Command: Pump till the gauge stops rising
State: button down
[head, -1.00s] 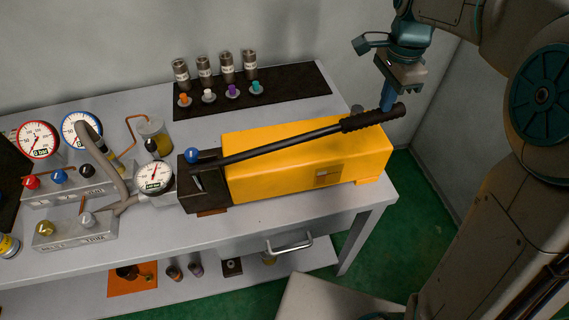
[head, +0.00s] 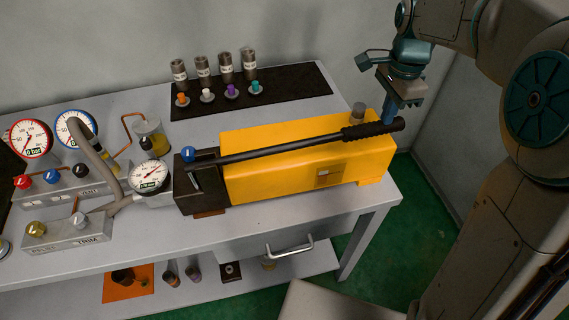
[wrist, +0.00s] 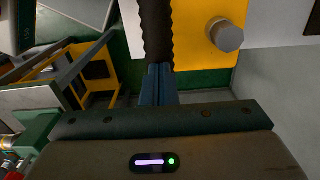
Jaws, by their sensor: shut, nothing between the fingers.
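The yellow hand pump (head: 290,165) sits on the grey bench with its long black lever (head: 290,148) slanting up to the right. The lever ends in a ribbed grip (head: 370,130). My gripper (head: 388,112) is shut and empty, with its blue fingers pointing down at the grip near its outer end. In the wrist view the fingertips (wrist: 158,72) meet the ribbed grip (wrist: 156,35); whether they press on it is hard to tell. The pump's gauge (head: 148,176) stands left of the pump, its needle pointing to the upper right. Its readout is too small to read surely.
Two more gauges, red-rimmed (head: 31,139) and blue-rimmed (head: 76,129), stand at the left with coloured knobs. A valve block (head: 68,232) marked TRIM is in front. Several grey cylinders and coloured plugs stand on a black mat (head: 310,80) behind the pump.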

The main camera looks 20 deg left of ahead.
notch_tip(320, 180, down, 3)
jog(key=shift+w+d+r+b, duration=0.1)
jog(key=shift+d+r+b, duration=0.05)
jog(key=shift+b, duration=0.55)
jog(key=shift+f, duration=0.2)
jog(key=r+p, duration=0.4)
jog(key=r, duration=0.1)
jog(key=r+p, duration=0.2)
jog(key=shift+s+a+r, duration=0.15)
jog(key=shift+s+a, duration=0.1)
jog(key=shift+a, duration=0.1)
notch_tip(320, 180, up, 8)
jog(key=s+a+p, duration=0.1)
jog(key=a+p, duration=0.1)
jog(key=p, duration=0.4)
jog(key=shift+r, duration=0.2)
